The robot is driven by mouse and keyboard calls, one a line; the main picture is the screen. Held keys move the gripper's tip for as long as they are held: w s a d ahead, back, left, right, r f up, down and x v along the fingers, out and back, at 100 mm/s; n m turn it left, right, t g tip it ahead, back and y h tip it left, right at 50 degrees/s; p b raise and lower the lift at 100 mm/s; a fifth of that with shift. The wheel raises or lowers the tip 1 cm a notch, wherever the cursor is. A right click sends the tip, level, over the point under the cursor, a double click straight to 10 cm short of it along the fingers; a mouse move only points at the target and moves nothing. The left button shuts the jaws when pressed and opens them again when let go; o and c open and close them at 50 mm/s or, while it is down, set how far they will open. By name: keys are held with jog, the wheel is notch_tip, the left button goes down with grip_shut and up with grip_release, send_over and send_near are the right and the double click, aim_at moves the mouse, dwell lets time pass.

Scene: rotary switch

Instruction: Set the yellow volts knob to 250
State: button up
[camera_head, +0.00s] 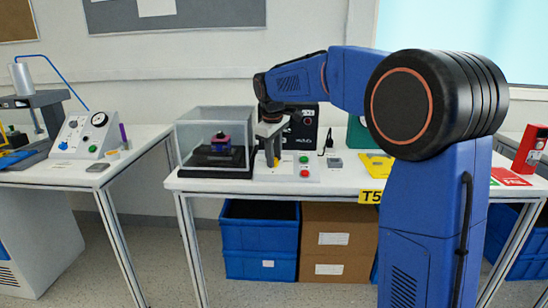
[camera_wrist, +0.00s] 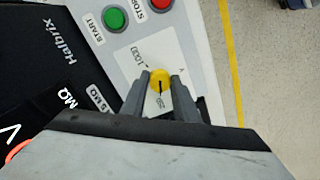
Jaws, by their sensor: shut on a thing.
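The yellow volts knob (camera_wrist: 160,79) shows in the wrist view with a dark pointer line on its face. My gripper (camera_wrist: 160,88) is shut on it, one finger on each side. The knob sits on a white dial plate with small print; "1000" can be read beside it, while other marks are too small or hidden by the fingers. In the head view, my gripper (camera_head: 272,155) points down at the white control panel (camera_head: 290,175) on the middle table. The knob itself cannot be made out clearly there.
A green START button (camera_wrist: 115,18) and a red STOP button (camera_wrist: 160,3) are close to the knob. A black instrument marked Halbrix (camera_wrist: 50,45) lies alongside. In the head view, a clear case (camera_head: 215,140) stands just left of my gripper, and a yellow item (camera_head: 377,164) lies to the right.

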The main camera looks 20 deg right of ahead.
dwell(0.3)
jog(key=o, duration=1.1)
jog(key=shift+c, duration=0.2)
jog(key=shift+r, duration=0.1)
jog(key=v, duration=1.7)
jog(key=shift+s, duration=0.1)
